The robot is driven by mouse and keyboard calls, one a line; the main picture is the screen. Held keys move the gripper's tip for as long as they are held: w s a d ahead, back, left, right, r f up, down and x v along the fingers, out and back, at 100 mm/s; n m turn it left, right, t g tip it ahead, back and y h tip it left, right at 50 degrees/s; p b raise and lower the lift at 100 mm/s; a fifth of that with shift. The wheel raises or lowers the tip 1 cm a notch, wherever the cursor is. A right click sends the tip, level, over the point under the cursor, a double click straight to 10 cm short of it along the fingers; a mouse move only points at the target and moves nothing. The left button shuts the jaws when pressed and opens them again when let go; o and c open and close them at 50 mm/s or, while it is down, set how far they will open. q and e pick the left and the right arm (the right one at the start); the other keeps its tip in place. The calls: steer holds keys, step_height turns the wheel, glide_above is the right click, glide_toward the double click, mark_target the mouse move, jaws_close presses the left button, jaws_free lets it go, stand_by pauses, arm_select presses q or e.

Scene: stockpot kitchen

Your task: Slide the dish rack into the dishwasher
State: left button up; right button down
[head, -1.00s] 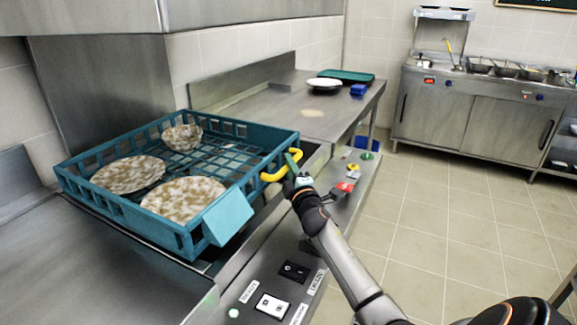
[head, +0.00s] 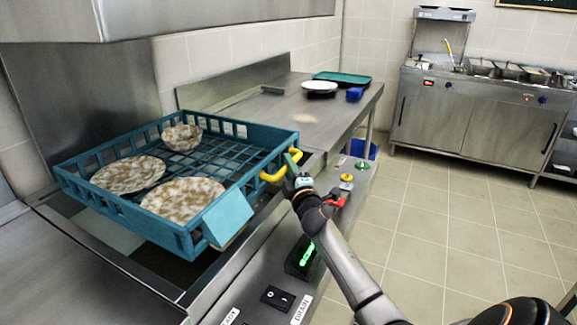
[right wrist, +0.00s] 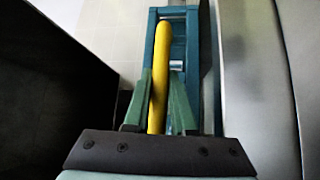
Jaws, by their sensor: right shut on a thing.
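The dish rack (head: 136,212) is a teal, open-sided crate in the left half of the head view. It holds two brown-mottled plates (head: 128,174) and a mottled bowl (head: 182,138). A yellow handle (head: 268,177) is on its right side, and it also shows in the right wrist view (right wrist: 158,60). My right gripper (head: 291,163) is shut on this handle, with the green fingers on either side of it. The rack lies over a steel machine bed (head: 110,268) with a dark recess, under a raised steel hood (head: 215,14), apparently the dishwasher. My left gripper is out of view.
A steel counter (head: 285,112) continues beyond the rack, with a white plate (head: 320,86), a green tray (head: 343,77) and a blue block (head: 355,94). A control panel (head: 277,297) runs along the machine's front edge. The tiled floor (head: 440,235) at right is open.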

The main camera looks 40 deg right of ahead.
steer(key=shift+r, duration=0.1)
steer(key=c, duration=0.8)
jaws_free()
steer(key=shift+o, duration=0.2)
steer(key=v, duration=1.2)
steer(key=shift+s+a+p, duration=0.2)
steer(key=shift+p, duration=0.1)
